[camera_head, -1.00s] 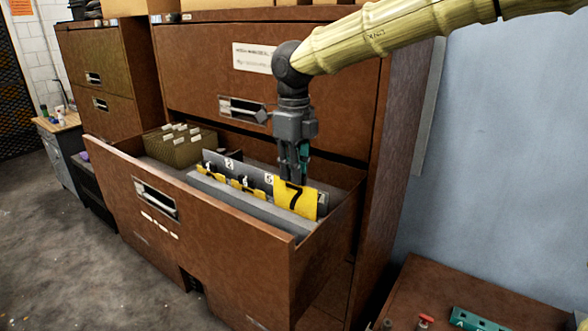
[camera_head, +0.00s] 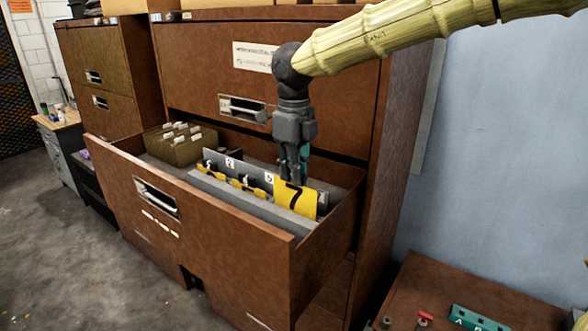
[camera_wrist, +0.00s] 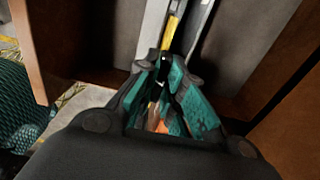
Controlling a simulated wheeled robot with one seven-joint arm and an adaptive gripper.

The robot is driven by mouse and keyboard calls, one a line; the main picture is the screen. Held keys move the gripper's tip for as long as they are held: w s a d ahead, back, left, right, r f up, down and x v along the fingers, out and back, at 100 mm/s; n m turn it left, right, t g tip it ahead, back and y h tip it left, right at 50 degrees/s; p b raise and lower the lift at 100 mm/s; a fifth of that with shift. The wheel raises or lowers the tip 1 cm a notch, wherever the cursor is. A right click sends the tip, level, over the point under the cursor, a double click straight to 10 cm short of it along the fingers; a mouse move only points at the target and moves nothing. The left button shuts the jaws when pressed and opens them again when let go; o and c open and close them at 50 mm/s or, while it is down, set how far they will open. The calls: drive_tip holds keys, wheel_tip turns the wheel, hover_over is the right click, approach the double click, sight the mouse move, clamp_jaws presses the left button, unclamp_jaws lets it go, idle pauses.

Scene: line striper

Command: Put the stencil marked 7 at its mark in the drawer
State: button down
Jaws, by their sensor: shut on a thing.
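The stencil marked 7 (camera_head: 295,198) is a yellow plate with a black 7. It stands upright at the right end of the open drawer (camera_head: 215,240), its lower edge near or behind the grey front strip. My gripper (camera_head: 292,178) points down from above and is shut on its upper part. In the wrist view my gripper (camera_wrist: 172,68) has teal fingers around the yellow stencil edge (camera_wrist: 172,35). A grey divider (camera_head: 245,170) in the drawer carries white number labels. The mark for 7 is not clearly visible, and whether the stencil's bottom touches the drawer floor is hidden.
Several yellow stencils (camera_head: 246,186) stand left of the 7 along the divider. Olive hanging files (camera_head: 180,148) fill the drawer's back left. The brown cabinet (camera_head: 345,110) rises behind, close to my wrist. A brown surface (camera_head: 430,290) with a green piece (camera_head: 478,320) lies front right.

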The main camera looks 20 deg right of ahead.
drive_tip(key=shift+f, duration=2.75)
idle(0.8)
drive_tip(key=c, duration=1.5)
unclamp_jaws()
drive_tip(key=shift+o, duration=0.2)
drive_tip(key=o, duration=0.3)
drive_tip(key=shift+r, duration=0.1)
drive_tip(key=shift+r+p, duration=2.4)
drive_tip(key=shift+r, duration=1)
